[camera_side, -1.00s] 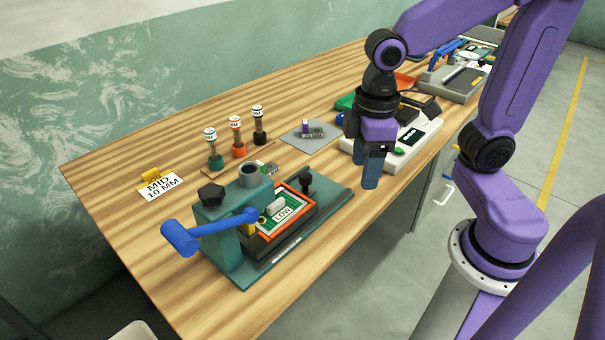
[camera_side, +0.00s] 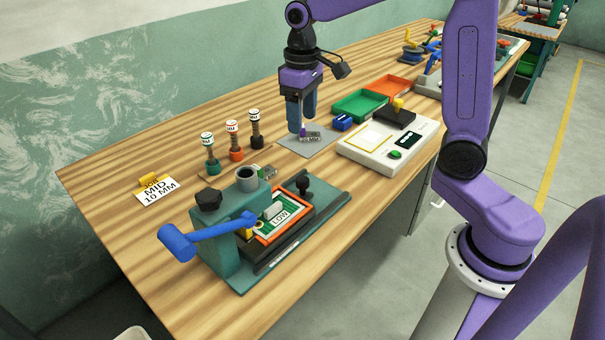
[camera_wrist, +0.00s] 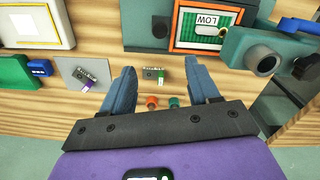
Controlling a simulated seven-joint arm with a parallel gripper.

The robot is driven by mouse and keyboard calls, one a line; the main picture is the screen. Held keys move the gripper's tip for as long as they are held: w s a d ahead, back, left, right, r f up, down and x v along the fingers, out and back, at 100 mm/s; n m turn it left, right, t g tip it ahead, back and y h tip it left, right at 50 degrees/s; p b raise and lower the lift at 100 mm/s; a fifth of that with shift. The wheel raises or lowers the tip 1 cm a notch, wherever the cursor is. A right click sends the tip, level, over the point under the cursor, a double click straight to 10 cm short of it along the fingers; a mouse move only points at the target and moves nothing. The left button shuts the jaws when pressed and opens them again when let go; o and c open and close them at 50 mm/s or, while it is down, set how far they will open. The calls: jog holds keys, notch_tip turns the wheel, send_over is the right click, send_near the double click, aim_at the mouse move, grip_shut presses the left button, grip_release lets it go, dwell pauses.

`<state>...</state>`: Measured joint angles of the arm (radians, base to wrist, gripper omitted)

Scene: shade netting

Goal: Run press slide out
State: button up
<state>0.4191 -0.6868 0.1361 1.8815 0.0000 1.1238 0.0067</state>
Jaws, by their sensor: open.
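The teal press (camera_side: 222,243) stands at the front of the bench, with a blue lever (camera_side: 195,240) reaching left. Its slide carries an orange-framed green plate (camera_side: 286,228) marked LOW, with a pale oblong piece (camera_side: 272,211) on it. A black knob (camera_side: 304,184) stands at the slide bed's right end; it also shows in the wrist view (camera_wrist: 160,27). My gripper (camera_side: 302,127) is open above the grey pad, behind and apart from the press. In the wrist view the plate (camera_wrist: 206,35) and part of the press lie beyond my fingers.
The grey pad (camera_side: 312,147) bears a small purple-and-grey block. Three topped stamps (camera_side: 233,145) stand in a row left of it. A white scale-like device (camera_side: 375,160), a green tray (camera_side: 360,104) and an orange tray (camera_side: 390,85) are right. A MID 10 MM card (camera_side: 158,190) lies left.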

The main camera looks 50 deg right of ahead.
aim_at(302, 179)
notch_tip(302, 179, down, 16)
jog(key=shift+f, duration=0.2)
dwell(0.4)
